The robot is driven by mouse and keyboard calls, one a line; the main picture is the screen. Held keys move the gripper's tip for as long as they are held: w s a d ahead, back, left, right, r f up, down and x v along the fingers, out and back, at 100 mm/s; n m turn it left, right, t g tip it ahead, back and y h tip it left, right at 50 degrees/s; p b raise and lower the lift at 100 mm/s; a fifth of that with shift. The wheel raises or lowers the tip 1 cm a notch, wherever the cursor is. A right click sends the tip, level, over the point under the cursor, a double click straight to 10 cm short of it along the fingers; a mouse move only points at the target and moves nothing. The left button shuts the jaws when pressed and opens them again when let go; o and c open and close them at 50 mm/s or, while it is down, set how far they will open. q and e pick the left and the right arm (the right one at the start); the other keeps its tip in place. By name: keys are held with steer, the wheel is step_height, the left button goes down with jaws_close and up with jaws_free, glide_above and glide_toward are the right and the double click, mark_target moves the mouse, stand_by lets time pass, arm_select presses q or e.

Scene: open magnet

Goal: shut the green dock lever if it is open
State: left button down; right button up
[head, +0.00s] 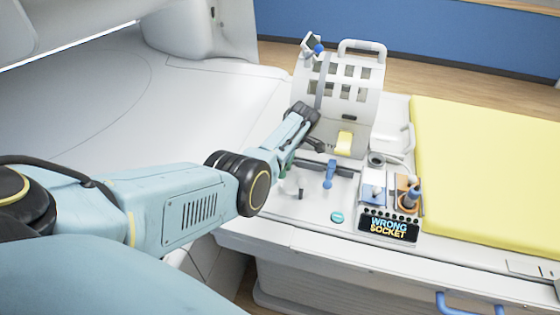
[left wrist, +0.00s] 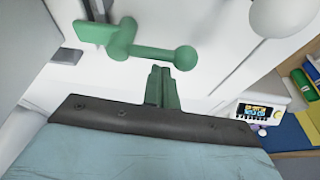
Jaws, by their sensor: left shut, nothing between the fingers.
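The green dock lever (left wrist: 152,52) fills the upper part of the left wrist view. A bar runs right from its pivot to a round knob (left wrist: 186,58), and a flat green block (left wrist: 92,32) lies to the left. I cannot tell from these frames whether the lever stands open or shut. My left gripper (left wrist: 162,80) is shut and empty, its fingers just below the knob; whether they touch it is unclear. In the head view my left arm reaches to the left side of the dock and hides most of the lever. My right gripper is not in view.
A white coil housing (head: 338,100) with windows stands behind the dock. A blue lever (head: 329,174), a yellow block (head: 344,143) and a panel reading "WRONG SOCKET" (head: 388,226) are close by. A yellow pad (head: 490,170) covers the bed at right.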

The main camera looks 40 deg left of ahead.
arm_select(q)
steer(key=shift+d, duration=0.25)
stand_by(0.5)
steer(key=a, duration=0.1)
steer(key=a+r+p, duration=0.1)
steer(key=s+a, duration=0.1)
steer(key=a, duration=0.1)
steer(key=shift+s+r+p, duration=0.1)
steer(key=shift+r+p, duration=0.05)
steer(key=shift+p, duration=0.15)
steer(key=v, duration=0.9)
steer(key=shift+w+d+r, duration=0.15)
steer(key=shift+w+d, duration=0.1)
steer(key=shift+d, duration=0.1)
